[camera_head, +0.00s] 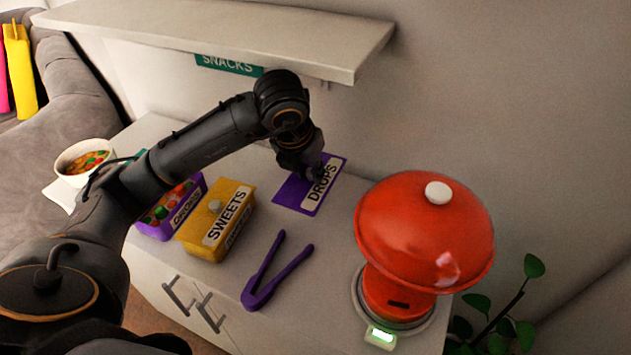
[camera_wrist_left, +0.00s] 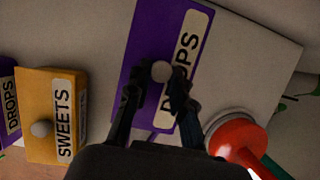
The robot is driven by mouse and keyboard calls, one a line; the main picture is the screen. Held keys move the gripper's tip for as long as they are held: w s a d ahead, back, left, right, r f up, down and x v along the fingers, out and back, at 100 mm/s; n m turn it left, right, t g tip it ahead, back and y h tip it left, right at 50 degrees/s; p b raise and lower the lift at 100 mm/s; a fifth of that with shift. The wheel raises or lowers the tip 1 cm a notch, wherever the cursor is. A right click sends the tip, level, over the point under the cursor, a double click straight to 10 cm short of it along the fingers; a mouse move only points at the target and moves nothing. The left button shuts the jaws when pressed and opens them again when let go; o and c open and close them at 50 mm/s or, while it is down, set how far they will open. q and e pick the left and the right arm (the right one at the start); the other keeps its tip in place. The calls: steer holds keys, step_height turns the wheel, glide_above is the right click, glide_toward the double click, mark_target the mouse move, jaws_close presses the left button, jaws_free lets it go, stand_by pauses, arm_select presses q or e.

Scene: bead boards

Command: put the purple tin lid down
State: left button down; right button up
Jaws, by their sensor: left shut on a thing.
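The purple tin lid (camera_head: 294,196) has a white DROPS label and a grey knob. It is over the back of the counter, between the yellow tin and the red dispenser; I cannot tell whether it touches the counter. My left gripper (camera_head: 315,174) is above the lid, partly hidden by its own arm. In the left wrist view the fingers (camera_wrist_left: 155,82) are shut on the lid's knob (camera_wrist_left: 161,71), and the lid (camera_wrist_left: 143,52) extends beyond them. My right gripper is not in view.
An open purple tin (camera_head: 156,230) with colourful sweets stands left of the yellow SWEETS tin (camera_head: 206,246). Purple tongs (camera_head: 262,291) lie in front. The red dispenser (camera_head: 425,235) stands right. A shelf (camera_head: 230,35) overhangs the back. A bowl (camera_head: 84,162) is at the left.

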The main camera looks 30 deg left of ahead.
mark_target(314, 185)
arm_select(q)
steer(key=w+f, duration=0.3)
steer(key=f, duration=0.1)
steer(key=shift+a+p, duration=0.3)
steer(key=shift+a, duration=0.05)
steer(key=x, duration=0.2)
steer(key=p+x, duration=0.1)
steer(key=shift+s+f, duration=0.2)
steer(key=shift+f, duration=0.4)
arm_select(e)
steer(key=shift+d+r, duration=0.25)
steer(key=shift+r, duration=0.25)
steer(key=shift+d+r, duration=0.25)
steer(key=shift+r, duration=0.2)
arm_select(q)
steer(key=shift+f, duration=0.15)
steer(key=c, duration=1.2)
jaws_free()
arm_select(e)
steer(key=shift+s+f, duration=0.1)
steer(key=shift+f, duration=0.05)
arm_select(q)
steer(key=shift+o, duration=0.2)
